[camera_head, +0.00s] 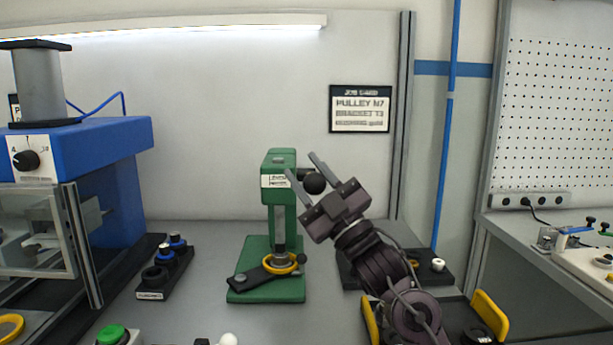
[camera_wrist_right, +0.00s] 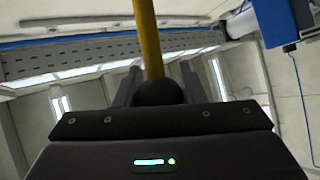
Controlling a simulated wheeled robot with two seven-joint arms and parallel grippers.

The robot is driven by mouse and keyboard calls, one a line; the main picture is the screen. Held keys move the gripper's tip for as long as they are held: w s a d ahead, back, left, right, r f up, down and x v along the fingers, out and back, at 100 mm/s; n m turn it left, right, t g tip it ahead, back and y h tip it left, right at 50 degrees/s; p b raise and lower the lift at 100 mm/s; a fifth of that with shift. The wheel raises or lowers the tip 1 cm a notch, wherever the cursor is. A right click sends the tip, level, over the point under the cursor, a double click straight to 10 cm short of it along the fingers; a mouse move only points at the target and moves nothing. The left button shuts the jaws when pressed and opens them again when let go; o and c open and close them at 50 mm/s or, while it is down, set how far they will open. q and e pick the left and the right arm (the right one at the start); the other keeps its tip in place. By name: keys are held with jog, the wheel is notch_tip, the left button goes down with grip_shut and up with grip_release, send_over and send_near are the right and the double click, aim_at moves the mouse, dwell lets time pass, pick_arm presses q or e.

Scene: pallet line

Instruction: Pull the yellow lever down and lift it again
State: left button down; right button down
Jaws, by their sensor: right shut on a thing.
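A green press (camera_head: 281,215) stands on the table near the middle of the head view. In the right wrist view its yellow lever (camera_wrist_right: 148,40) runs up from a black ball knob (camera_wrist_right: 158,93). The knob also shows in the head view (camera_head: 314,184), beside the press head; the lever's rod cannot be made out there. My right gripper (camera_head: 302,165) reaches in from the lower right, with one finger on each side of the knob, and is shut on it. My left gripper is not in view.
A black arm with a yellow ring (camera_head: 279,264) lies on the press base. A blue machine (camera_head: 115,165) stands at the left, beside a black holder (camera_head: 165,275) with several round parts. Another black tray (camera_head: 437,266) lies behind my right arm. The table behind the press is clear.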

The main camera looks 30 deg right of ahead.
jog(key=shift+w+a+f, duration=0.15)
jog(key=shift+a+f, duration=0.1)
jog(key=shift+f, duration=0.25)
jog(key=c, duration=1.2)
grip_release()
jog(key=shift+d, duration=0.1)
jog(key=shift+o, duration=1.3)
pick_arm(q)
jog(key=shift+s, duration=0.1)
pick_arm(e)
jog(key=shift+r, duration=0.15)
jog(key=shift+s+d, duration=0.1)
jog(key=shift+s, duration=0.15)
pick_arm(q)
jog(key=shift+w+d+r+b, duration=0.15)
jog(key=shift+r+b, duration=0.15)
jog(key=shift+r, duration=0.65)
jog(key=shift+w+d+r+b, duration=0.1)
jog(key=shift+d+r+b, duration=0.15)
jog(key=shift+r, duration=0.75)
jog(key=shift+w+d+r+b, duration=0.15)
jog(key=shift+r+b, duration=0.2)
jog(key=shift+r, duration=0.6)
pick_arm(e)
jog(key=v, duration=0.7)
jog(key=shift+s+f, duration=0.2)
jog(key=shift+f, duration=0.05)
